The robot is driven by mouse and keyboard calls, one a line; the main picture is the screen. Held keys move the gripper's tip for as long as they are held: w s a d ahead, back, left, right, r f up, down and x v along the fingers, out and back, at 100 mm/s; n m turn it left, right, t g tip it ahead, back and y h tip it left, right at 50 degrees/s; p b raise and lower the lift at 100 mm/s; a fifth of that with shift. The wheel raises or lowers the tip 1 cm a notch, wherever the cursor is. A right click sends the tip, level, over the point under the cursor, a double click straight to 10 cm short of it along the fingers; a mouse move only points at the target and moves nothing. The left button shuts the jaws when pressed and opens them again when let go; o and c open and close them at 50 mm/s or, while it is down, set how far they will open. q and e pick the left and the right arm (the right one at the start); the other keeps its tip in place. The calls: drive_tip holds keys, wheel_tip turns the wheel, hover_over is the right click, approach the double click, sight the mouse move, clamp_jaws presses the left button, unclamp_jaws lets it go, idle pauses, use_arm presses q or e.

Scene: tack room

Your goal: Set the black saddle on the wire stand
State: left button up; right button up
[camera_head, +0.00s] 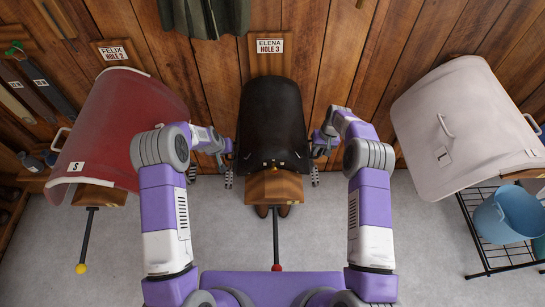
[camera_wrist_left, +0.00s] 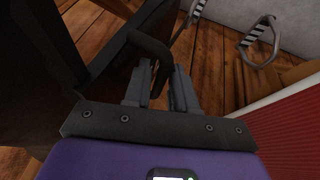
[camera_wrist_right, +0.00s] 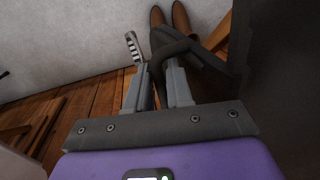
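The black saddle (camera_head: 272,120) sits in the middle of the head view, over a wooden rack (camera_head: 274,188) below the "ELENA HOLE 3" sign. My left gripper (camera_head: 229,146) is at its left side. In the left wrist view the fingers (camera_wrist_left: 163,88) close around a dark handle (camera_wrist_left: 150,48). My right gripper (camera_head: 318,146) is at its right side, and in the right wrist view its fingers (camera_wrist_right: 158,84) close around the other handle (camera_wrist_right: 180,45). A black wire stand (camera_head: 488,255) stands at the lower right, partly under the pale saddle.
A blue bucket (camera_head: 505,215) is at the wire stand. A red saddle (camera_head: 115,125) marked S hangs left, and a pale saddle (camera_head: 465,120) marked L hangs right. Rods with a yellow knob (camera_head: 81,268) and a red knob (camera_head: 276,267) jut forward. Brown boots (camera_wrist_right: 181,18) stand below the black saddle.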

use_arm(q)
drive_tip(key=shift+w+d+f, duration=0.1)
drive_tip(key=shift+w+f, duration=0.05)
drive_tip(key=shift+f, duration=0.2)
use_arm(e)
drive_tip(key=shift+f, duration=0.35)
drive_tip(key=shift+c, duration=0.2)
use_arm(q)
clamp_jaws()
use_arm(e)
clamp_jaws()
idle(0.4)
use_arm(q)
drive_tip(key=shift+w+r, duration=0.15)
drive_tip(key=shift+r, duration=0.05)
use_arm(e)
drive_tip(key=shift+w+r, duration=0.15)
